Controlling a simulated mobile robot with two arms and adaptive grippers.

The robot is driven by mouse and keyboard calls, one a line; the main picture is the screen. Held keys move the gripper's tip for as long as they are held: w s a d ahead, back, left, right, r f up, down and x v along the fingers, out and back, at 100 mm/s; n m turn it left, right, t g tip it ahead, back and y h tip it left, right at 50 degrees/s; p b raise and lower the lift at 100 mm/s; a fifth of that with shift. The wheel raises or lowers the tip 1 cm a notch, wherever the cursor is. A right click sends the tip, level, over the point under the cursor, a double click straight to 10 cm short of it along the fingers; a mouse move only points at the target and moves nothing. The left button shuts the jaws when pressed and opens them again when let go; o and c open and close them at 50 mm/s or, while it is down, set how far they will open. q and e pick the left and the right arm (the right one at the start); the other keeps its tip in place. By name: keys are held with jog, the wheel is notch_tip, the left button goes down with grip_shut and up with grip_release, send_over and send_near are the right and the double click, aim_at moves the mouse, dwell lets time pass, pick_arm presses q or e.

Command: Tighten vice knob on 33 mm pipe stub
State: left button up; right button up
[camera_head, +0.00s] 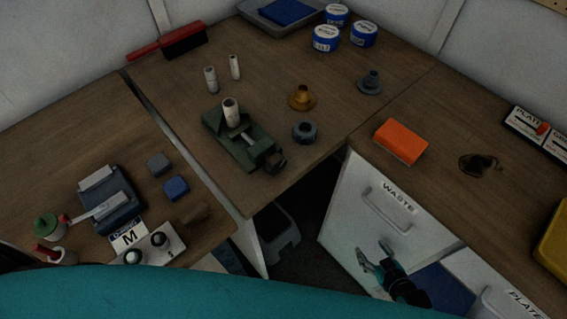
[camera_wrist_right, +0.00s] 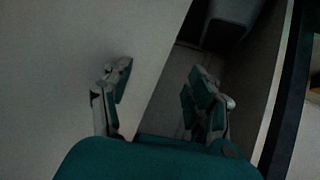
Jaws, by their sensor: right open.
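The green vice (camera_head: 238,146) stands on the middle table in the head view, with its dark knob (camera_head: 275,162) at the lower right end, near the table's front edge. A pale pipe stub (camera_head: 231,112) stands upright at the vice's jaws; I cannot tell how firmly it is held. My right gripper (camera_head: 372,257) is open and empty, low in front of the waste drawer and well apart from the vice. In the right wrist view the open fingers (camera_wrist_right: 158,88) have nothing between them. My left gripper is not in view.
Two thin pipes (camera_head: 211,80) (camera_head: 235,67), an orange flanged part (camera_head: 302,98), a dark ring nut (camera_head: 304,132) and a grey flanged part (camera_head: 371,82) stand around the vice. An orange sponge (camera_head: 401,141) lies on the right counter above the waste drawer (camera_head: 380,205).

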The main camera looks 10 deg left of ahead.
jog(key=w+a+r+n+t+y, duration=0.1)
jog(key=w+a+r+y, duration=0.15)
jog(key=r, duration=0.45)
jog(key=n+y+b, duration=0.2)
jog(key=n+y, duration=0.2)
jog(key=y, duration=0.4)
send_near(279, 168)
jog(key=s+a+v, duration=0.1)
jog(key=v, duration=0.5)
jog(key=shift+t+h, duration=0.25)
jog(key=shift+t, duration=0.05)
jog(key=p+x, duration=0.2)
jog(key=x, duration=0.6)
jog(key=p+x, duration=0.2)
jog(key=x, duration=0.7)
jog(key=shift+w+d, duration=0.25)
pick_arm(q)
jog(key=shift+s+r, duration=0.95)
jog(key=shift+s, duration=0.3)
pick_arm(e)
jog(key=c, duration=0.9)
